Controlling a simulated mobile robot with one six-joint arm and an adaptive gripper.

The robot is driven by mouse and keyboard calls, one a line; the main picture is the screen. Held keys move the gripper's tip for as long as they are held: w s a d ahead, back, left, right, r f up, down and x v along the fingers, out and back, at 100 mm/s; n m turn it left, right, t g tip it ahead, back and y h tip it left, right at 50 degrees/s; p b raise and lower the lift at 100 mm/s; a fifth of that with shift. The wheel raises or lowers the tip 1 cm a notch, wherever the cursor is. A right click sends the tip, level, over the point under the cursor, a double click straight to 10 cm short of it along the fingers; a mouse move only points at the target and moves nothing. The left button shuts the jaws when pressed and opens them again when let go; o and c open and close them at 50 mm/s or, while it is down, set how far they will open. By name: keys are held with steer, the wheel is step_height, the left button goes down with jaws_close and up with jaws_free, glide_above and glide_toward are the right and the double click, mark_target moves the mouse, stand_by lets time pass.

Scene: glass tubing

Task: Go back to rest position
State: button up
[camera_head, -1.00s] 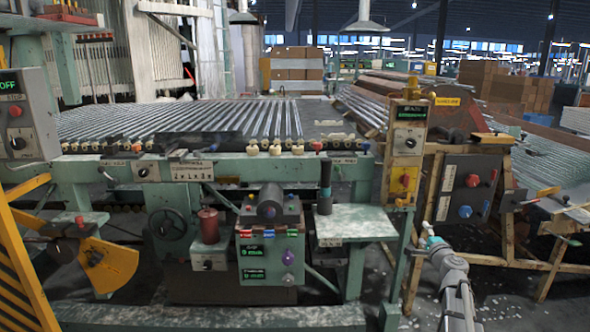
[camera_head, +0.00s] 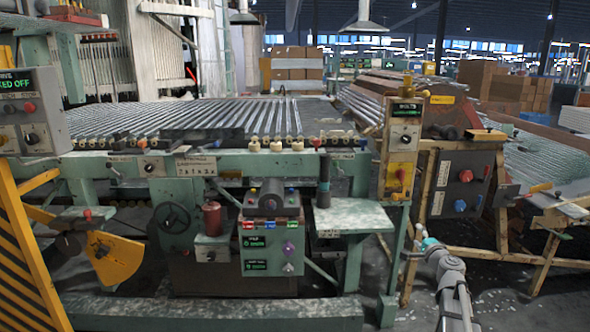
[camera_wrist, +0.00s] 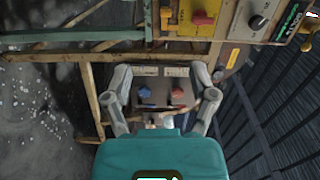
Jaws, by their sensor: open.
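My gripper (camera_wrist: 162,100) is open and empty in the wrist view, its two grey fingers spread on either side of a panel with a blue and a red knob (camera_wrist: 180,93). In the head view my gripper (camera_head: 428,240) is small and partly hidden at the end of my arm, low at the right. It is in front of the wooden-framed stand that carries the grey control panel (camera_head: 462,184). I cannot tell from these views whether it touches anything, but nothing is held between the fingers.
A green machine bench with glass tubes (camera_head: 250,118) fills the middle. A control box with lit buttons (camera_head: 272,240) and a small green shelf (camera_head: 354,217) stand at its front. A yellow striped barrier (camera_head: 28,265) is at the left. Floor shows around my arm.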

steer(key=s+a+f+n+g+y, duration=0.2)
steer(key=s+a+f+n+g, duration=0.3)
steer(key=a, duration=0.5)
steer(key=s+a+f+n+g+y, duration=0.35)
steer(key=s+a+f+n, duration=0.2)
steer(key=a, duration=0.45)
steer(key=s+a+f+n+g+h, duration=0.1)
steer(key=s+f+n+g+h, duration=0.15)
steer(key=s, duration=0.35)
steer(key=s+a+f+n+g+h+p, duration=0.1)
steer(key=s+f+g+h, duration=0.1)
steer(key=s+g, duration=0.3)
steer(key=s+a+f+n+g+h, duration=0.1)
steer(key=s+f+n+g+h, duration=0.15)
steer(key=s, duration=0.55)
step_height(320, 180, up, 36)
steer(key=p, duration=3.5)
steer(key=shift+w+d+t, duration=0.2)
steer(key=shift+t, duration=0.25)
steer(key=shift+f, duration=0.15)
